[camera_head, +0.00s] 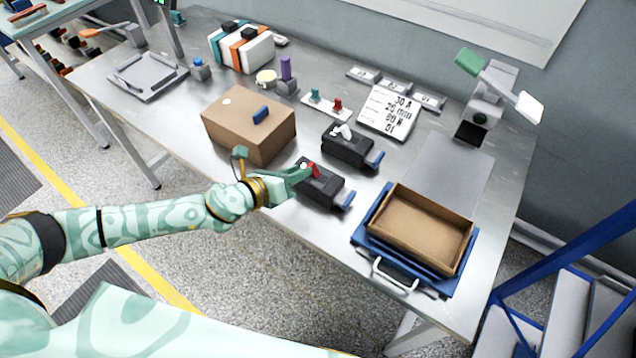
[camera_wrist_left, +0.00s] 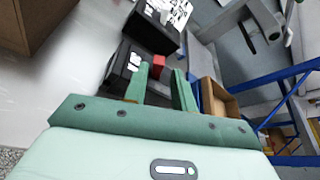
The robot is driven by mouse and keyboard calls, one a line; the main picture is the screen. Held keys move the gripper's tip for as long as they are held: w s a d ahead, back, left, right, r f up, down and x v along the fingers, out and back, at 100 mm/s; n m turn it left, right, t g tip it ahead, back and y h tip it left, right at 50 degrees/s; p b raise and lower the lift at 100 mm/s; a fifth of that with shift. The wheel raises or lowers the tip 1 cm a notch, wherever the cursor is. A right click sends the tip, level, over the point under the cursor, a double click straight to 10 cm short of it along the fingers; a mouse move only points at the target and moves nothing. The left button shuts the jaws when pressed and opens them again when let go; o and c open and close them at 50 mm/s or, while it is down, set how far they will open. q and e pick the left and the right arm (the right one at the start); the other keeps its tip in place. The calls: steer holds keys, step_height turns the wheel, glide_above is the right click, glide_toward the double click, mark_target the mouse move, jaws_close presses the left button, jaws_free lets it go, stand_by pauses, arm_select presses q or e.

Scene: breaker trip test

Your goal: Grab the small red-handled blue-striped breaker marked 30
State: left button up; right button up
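The black breaker (camera_head: 321,190) with a red handle (camera_head: 314,170) and a blue end piece (camera_head: 345,200) lies on the metal table. In the left wrist view its dark body (camera_wrist_left: 122,66) carries white marks too small to read, and the red handle (camera_wrist_left: 160,68) shows at the fingertips. My left gripper (camera_head: 302,174) is at the handle end of the breaker. Its green fingers stand apart in the left wrist view (camera_wrist_left: 163,75), with the red handle between or just beyond their tips; I cannot tell if they touch it. My right gripper is not in view.
A second black breaker (camera_head: 346,150) with a white handle lies just behind. A cardboard box (camera_head: 240,135) stands left of the gripper. A cardboard tray (camera_head: 462,262) on a blue base stands to the right. A printed card (camera_head: 388,112) lies farther back.

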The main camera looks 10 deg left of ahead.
arm_select(q)
steer(key=x, duration=0.3)
steer(key=shift+w+f+b, duration=0.2)
steer(key=shift+f+b, duration=0.1)
jaws_close()
steer(key=shift+r, duration=0.1)
stand_by(1.0)
